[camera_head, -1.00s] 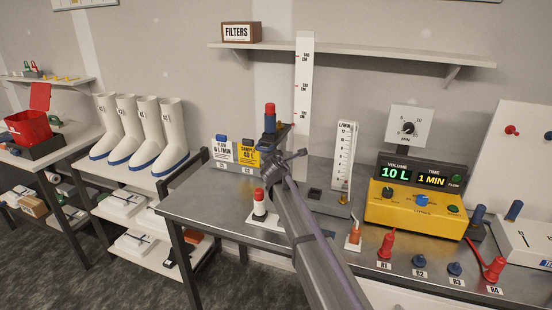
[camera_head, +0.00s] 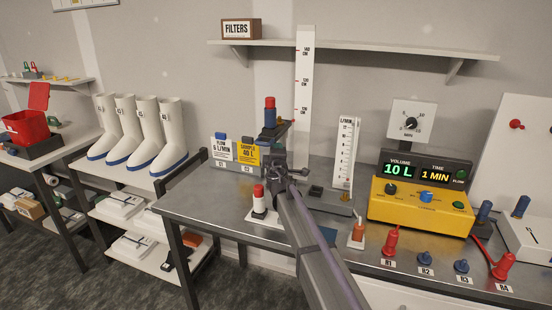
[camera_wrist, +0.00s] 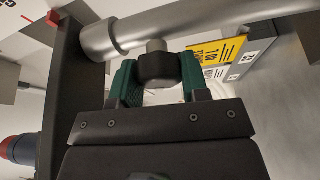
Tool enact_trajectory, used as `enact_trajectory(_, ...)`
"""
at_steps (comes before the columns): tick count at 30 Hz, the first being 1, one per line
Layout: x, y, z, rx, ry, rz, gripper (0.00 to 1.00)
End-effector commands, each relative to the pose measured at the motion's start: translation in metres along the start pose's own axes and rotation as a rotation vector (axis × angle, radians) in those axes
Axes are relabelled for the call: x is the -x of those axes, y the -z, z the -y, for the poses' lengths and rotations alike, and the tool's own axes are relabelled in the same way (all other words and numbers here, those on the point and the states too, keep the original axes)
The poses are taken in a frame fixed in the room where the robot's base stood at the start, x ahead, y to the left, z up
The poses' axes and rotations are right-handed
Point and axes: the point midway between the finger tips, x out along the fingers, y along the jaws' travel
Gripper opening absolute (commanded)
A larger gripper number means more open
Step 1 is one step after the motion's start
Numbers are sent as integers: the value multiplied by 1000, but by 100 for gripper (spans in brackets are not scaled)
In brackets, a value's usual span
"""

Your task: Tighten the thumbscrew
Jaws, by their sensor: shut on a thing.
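The thumbscrew (camera_wrist: 158,72) is a dark knob on a short metal stem, seen in the wrist view. Its stem meets a thick grey metal tube (camera_wrist: 170,24). My gripper (camera_wrist: 160,80) has green-padded fingers, one on each side of the knob, and is shut on it. In the head view my gripper (camera_head: 272,160) is at the stand at the back of the bench, below a red-and-blue cylinder (camera_head: 270,112). The thumbscrew is hidden there behind my arm. Whether the screw is tight cannot be told.
On the metal bench (camera_head: 200,210) a red-topped white bottle (camera_head: 259,199) stands close left of my arm. Yellow and white cards (camera_head: 246,154) stand behind. A flow gauge (camera_head: 345,150) and yellow pump box (camera_head: 420,207) stand to the right. A shelf (camera_head: 380,58) hangs above.

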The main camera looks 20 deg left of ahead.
Motion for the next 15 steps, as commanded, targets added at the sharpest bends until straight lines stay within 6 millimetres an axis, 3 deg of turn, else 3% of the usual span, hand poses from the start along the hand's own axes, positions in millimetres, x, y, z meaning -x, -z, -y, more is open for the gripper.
enact_trajectory(15, 1, 0, 0, -254, -104, 0, 18)
